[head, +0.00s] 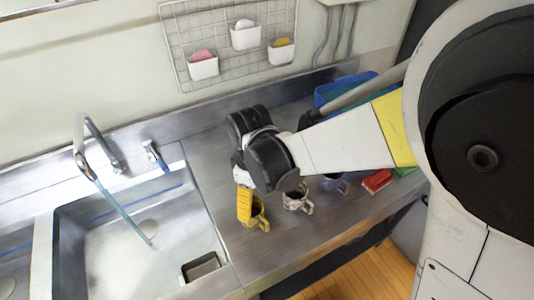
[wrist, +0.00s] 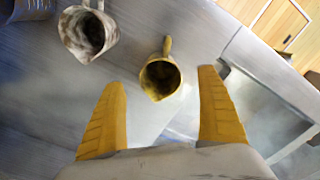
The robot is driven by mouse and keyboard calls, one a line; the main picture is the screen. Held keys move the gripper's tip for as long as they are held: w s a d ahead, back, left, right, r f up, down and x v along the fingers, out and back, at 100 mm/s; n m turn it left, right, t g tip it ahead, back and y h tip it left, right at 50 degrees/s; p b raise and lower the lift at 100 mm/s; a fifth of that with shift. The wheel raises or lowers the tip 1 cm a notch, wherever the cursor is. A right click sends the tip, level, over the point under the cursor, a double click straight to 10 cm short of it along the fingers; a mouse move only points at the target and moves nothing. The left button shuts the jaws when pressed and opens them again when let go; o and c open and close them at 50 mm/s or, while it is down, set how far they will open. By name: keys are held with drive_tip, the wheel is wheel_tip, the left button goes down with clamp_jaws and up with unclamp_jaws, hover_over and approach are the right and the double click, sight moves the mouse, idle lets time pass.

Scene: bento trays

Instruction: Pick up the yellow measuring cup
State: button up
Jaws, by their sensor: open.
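The yellow measuring cup (wrist: 161,77) stands on the steel counter in the wrist view, its open mouth facing the camera and its handle pointing to the top. My gripper (wrist: 165,100) is open and empty, its two yellow fingers wide apart. The cup shows between and beyond the fingertips, not touching either finger. In the head view the yellow cup (head: 262,222) is near the counter's front part, right of the sink. My gripper (head: 245,205) is just left of it and above the counter there, with one yellow finger partly covering the cup.
A grey-white patterned cup (head: 297,200) stands right of the yellow cup; it also shows in the wrist view (wrist: 75,45). A bluish cup (head: 334,184) and a red item (head: 377,181) are further right. The sink (head: 140,245) opens to the left.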

sight(253, 207)
drive_tip(key=f, duration=0.1)
drive_tip(key=f+b, duration=0.1)
drive_tip(key=f, duration=0.2)
drive_tip(key=shift+a+f, duration=0.2)
drive_tip(key=shift+a, duration=0.05)
drive_tip(key=shift+w+f+b, duration=0.2)
drive_tip(key=shift+f+b, duration=1.1)
drive_tip(key=shift+f, duration=1.45)
drive_tip(key=shift+r, duration=0.1)
drive_tip(key=c, duration=1.3)
